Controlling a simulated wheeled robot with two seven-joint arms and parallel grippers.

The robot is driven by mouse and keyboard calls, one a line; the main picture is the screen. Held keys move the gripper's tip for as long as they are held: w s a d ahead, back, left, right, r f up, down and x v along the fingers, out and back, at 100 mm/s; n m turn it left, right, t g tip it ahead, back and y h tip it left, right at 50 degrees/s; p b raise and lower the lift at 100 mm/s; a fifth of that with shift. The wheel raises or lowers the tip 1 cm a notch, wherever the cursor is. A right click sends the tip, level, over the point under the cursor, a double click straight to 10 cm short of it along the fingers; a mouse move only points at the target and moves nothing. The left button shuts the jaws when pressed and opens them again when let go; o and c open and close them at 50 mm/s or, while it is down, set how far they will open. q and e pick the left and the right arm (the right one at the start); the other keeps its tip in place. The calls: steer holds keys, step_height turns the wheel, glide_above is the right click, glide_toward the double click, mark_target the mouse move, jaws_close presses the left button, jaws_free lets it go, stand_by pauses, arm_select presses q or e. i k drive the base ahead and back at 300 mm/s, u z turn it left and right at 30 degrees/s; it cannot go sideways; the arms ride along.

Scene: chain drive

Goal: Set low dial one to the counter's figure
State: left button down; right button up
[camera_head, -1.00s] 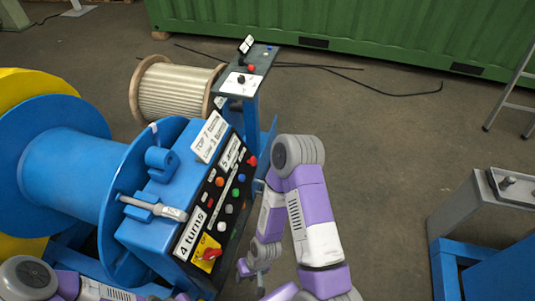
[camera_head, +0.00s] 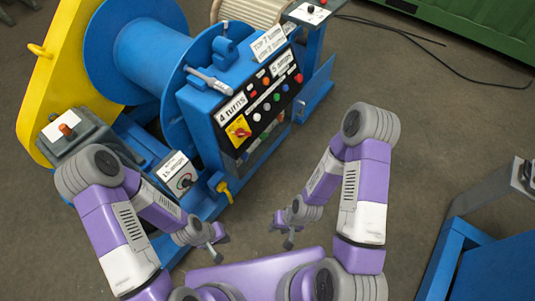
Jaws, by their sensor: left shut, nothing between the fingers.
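A small black dial (camera_head: 184,182) sits on a low panel with a white label (camera_head: 172,165), at the lower left of the blue machine; its setting is too small to read. A sign on the upper panel reads "4 turns" (camera_head: 231,105). Another white sign (camera_head: 269,44) stands on top, its small print unclear. I cannot tell which part is the counter. My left gripper (camera_head: 216,246) is shut and empty, below and right of the low dial and apart from it. My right gripper (camera_head: 282,231) hangs empty over the floor, pointing down; its jaw opening is unclear.
The upper panel (camera_head: 262,115) carries several coloured buttons and a red knob on a yellow plate (camera_head: 238,131). A yellow handle (camera_head: 222,188) juts out near the low dial.

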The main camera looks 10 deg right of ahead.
mark_target(245, 156)
steer(key=z, duration=1.1)
steer(key=i, duration=0.65)
steer(key=u, duration=1)
